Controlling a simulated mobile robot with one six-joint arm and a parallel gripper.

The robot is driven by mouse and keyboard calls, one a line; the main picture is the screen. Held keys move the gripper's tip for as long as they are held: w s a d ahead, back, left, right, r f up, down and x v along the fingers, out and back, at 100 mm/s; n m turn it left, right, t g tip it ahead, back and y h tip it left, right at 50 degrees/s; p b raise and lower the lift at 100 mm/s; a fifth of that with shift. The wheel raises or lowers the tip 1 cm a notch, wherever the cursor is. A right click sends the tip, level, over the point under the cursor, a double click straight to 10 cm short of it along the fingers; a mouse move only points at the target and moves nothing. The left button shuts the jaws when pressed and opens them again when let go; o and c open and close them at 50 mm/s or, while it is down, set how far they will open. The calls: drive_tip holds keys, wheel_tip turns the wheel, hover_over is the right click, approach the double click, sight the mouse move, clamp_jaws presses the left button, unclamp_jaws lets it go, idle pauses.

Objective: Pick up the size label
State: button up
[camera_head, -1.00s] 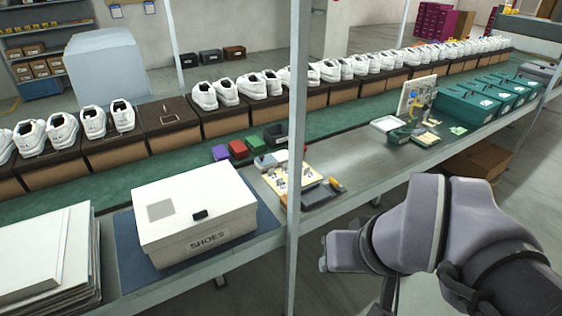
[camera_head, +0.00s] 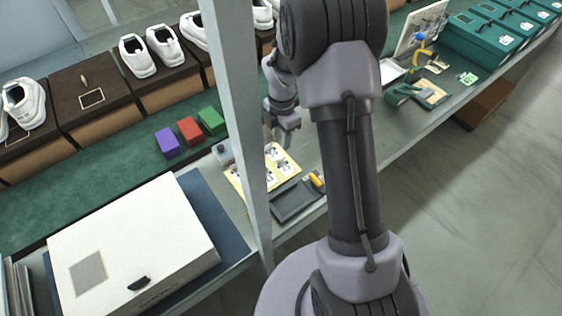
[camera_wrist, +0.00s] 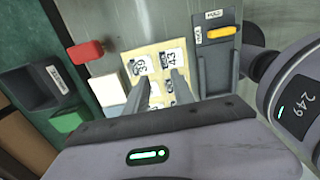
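Size labels sit on a pale yellow sheet (camera_head: 281,166) on the grey bench, partly hidden by a post in the head view. In the wrist view the sheet (camera_wrist: 154,51) carries several white labels with black shoe pictures and numbers, including a 39 label (camera_wrist: 140,66) and a 43 label (camera_wrist: 173,56). Which label the task means cannot be told. My gripper (camera_wrist: 160,79) is open and empty, its two fingers apart over the labels. They hide part of the lower labels. In the head view my gripper (camera_head: 284,134) hangs just above the sheet's far side.
A dark tray with a yellow item (camera_head: 317,181) lies right of the sheet. Purple (camera_head: 167,142), red (camera_head: 190,130) and green (camera_head: 211,120) blocks lie behind it. A grey post (camera_head: 236,110) stands in front. A white shoe box (camera_head: 130,240) is at left.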

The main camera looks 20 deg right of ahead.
drive_tip(key=b, duration=0.1)
hover_over(281, 163)
drive_tip(key=f, duration=0.4)
drive_tip(key=shift+w+d+f, duration=0.1)
drive_tip(key=shift+d, duration=0.1)
wheel_tip(281, 163, down, 6)
drive_tip(key=b, duration=0.3)
drive_tip(key=shift+a, duration=0.15)
drive_tip(key=shift+r, duration=0.3)
clamp_jaws()
